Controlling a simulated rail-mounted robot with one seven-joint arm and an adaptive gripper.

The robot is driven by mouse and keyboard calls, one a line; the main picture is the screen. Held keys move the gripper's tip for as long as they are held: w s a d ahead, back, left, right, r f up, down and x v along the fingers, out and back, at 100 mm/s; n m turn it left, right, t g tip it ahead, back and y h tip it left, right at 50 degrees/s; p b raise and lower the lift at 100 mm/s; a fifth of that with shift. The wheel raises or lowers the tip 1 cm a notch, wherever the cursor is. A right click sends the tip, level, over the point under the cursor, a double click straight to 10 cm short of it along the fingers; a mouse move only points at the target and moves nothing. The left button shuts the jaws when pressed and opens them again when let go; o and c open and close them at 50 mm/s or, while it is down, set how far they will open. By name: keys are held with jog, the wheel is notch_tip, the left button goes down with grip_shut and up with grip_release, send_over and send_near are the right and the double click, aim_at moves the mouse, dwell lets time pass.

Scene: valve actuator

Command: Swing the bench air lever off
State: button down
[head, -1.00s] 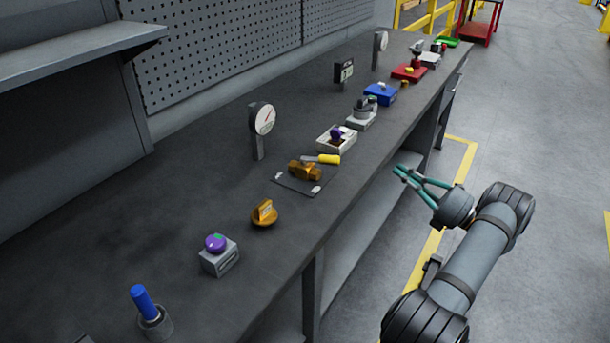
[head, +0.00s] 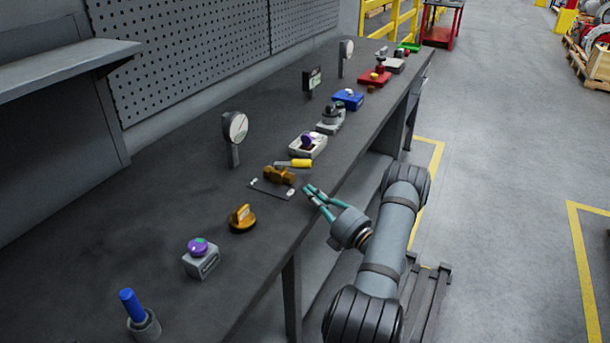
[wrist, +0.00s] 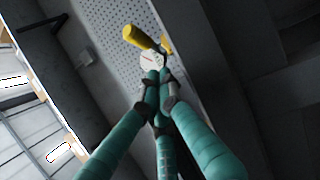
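The bench air lever is a brass valve body (head: 278,175) with a yellow handle (head: 296,163), on a dark plate (head: 268,191) near the bench's front edge. The handle points to the right in the head view. The yellow handle (wrist: 136,36) also shows beyond my fingertips in the wrist view. My gripper (head: 310,191) has teal fingers and is at the front edge of the bench, close to the valve on its right side. In the wrist view its fingertips (wrist: 160,76) are close together with narrow gaps, and nothing is between them. I see no contact with the handle.
A round gauge (head: 235,127) stands behind the valve. A white box with a purple knob (head: 307,144) sits just beyond the handle. An orange knob (head: 243,217) and a grey box with a purple button (head: 201,259) are nearer. The floor (head: 500,230) right of the bench is open.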

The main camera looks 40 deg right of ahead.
aim_at(293, 164)
jog(key=w, duration=0.1)
jog(key=w+d, duration=0.1)
jog(key=w, duration=0.1)
jog(key=w+r+p, duration=0.1)
jog(key=w, duration=0.1)
jog(key=shift+d+r, duration=0.1)
jog(key=shift+d, duration=0.2)
jog(key=shift+w+d+r, duration=0.1)
jog(key=shift+w+d, duration=0.3)
